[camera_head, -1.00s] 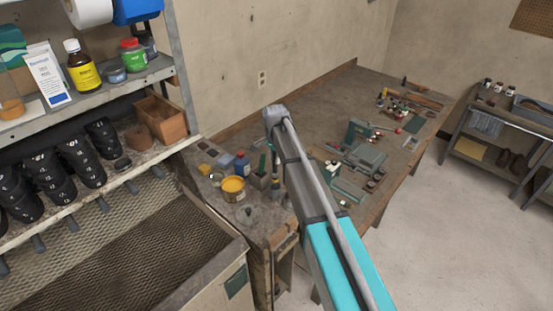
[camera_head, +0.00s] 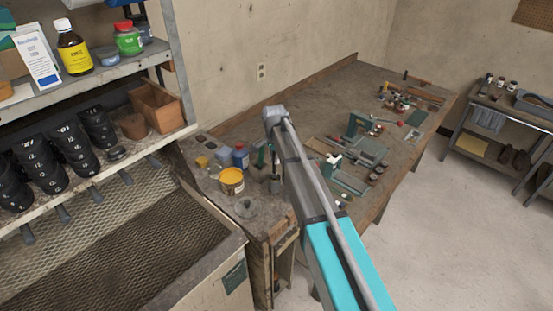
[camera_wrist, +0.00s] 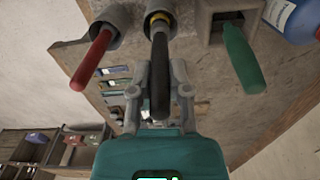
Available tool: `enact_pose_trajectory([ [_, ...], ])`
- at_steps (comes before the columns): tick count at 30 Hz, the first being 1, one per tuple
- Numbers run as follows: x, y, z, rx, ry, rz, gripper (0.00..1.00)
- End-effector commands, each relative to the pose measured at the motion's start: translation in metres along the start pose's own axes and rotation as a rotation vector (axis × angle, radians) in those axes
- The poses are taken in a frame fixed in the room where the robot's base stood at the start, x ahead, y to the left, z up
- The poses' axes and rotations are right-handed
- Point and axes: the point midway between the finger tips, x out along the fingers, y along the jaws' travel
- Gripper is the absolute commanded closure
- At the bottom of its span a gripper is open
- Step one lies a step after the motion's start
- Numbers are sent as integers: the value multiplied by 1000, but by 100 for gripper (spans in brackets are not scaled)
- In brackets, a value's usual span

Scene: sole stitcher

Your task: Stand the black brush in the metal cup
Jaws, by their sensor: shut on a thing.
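The black brush (camera_wrist: 160,78) shows in the wrist view as a thick black handle with a yellow band at its far end. My gripper (camera_wrist: 160,70) is shut on the handle, one finger on each side. The band end is at the mouth of a round grey metal cup (camera_wrist: 172,29); how deep it sits is hidden. A second grey cup (camera_wrist: 118,18) beside it on the left holds a red-handled tool (camera_wrist: 92,60). In the head view, my arm hides most of my gripper and the cups.
A green handle (camera_wrist: 243,58) stands in a square holder (camera_wrist: 214,35) to the right, with a blue bottle (camera_wrist: 290,18) beyond. In the head view, a yellow can (camera_head: 231,182) and a blue bottle (camera_head: 240,157) stand left of my arm on the workbench (camera_head: 300,105). A shelf rack (camera_head: 105,75) is at left.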

Motion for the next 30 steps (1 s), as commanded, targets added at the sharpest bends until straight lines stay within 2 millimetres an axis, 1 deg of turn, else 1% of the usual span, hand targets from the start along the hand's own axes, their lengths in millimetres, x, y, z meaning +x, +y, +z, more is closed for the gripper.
enact_pose_trajectory([
  [1, 5, 0, 0, 0, 0, 0, 100],
  [9, 15, 0, 0, -1, 0, 0, 100],
  [25, 17, -1, 1, -1, 0, 0, 100],
  [26, 17, -1, 1, -1, 0, 0, 73],
  [30, 17, -1, 1, -1, 0, 0, 47],
])
